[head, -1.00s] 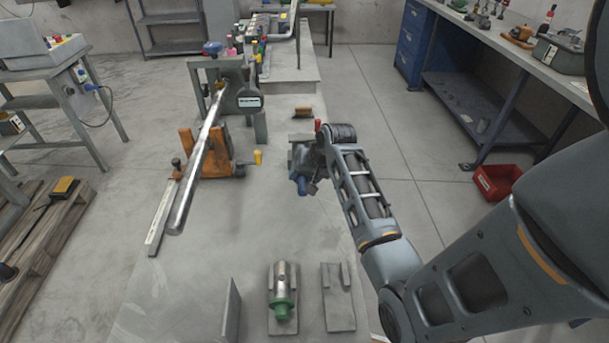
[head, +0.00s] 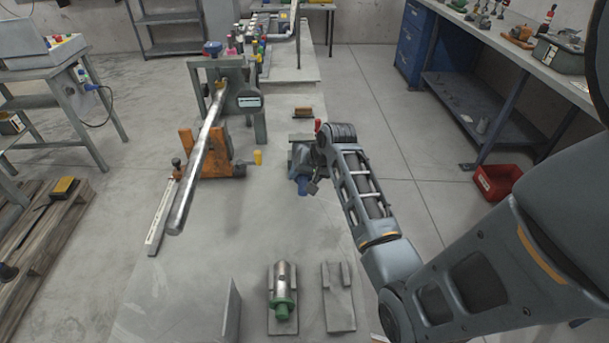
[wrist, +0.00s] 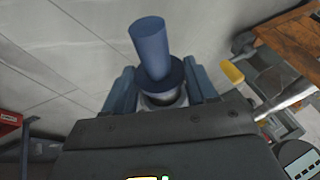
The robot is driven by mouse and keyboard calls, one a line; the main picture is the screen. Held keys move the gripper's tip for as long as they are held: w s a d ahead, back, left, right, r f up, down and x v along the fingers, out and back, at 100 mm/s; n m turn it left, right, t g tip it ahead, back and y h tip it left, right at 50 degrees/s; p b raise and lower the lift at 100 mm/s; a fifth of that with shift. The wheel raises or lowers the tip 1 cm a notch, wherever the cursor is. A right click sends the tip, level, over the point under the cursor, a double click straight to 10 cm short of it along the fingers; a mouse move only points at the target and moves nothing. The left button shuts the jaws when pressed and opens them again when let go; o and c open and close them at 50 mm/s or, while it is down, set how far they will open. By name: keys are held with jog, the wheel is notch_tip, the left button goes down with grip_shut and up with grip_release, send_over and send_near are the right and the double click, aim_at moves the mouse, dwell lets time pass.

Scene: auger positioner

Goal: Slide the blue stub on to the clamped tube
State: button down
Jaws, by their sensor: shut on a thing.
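The blue stub (wrist: 150,50) shows large in the wrist view, with a round collar and a metal part behind it between the fingers. In the head view the blue stub (head: 303,186) is small, at the end of my arm. My gripper (wrist: 161,92) is shut on it, one finger on each side. In the head view my gripper (head: 311,180) is to the right of the clamped tube. The clamped tube (head: 201,160) is a long shiny bar held in an orange clamp (head: 217,153); its free end points to the front left. The stub and the tube are apart.
A green-ended stub (head: 284,290) lies in a cradle at the front of the bench. An empty cradle (head: 338,300) is to its right, and an upright plate (head: 230,312) to its left. A yellow knob (head: 257,157) stands out from the clamp. The bench between them is bare.

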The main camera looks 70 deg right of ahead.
jog(key=shift+d+r, duration=0.35)
jog(key=shift+r, duration=0.2)
dwell(0.4)
jog(key=c, duration=0.7)
grip_release()
jog(key=shift+s, duration=0.1)
jog(key=shift+c, duration=0.2)
jog(key=o, duration=0.5)
jog(key=shift+a+f, duration=0.1)
jog(key=shift+f, duration=0.1)
jog(key=shift+c, duration=0.2)
jog(key=shift+o, duration=0.2)
jog(key=shift+a+f, duration=0.15)
jog(key=shift+f, duration=0.05)
jog(key=v, duration=0.8)
jog(key=shift+b, duration=0.3)
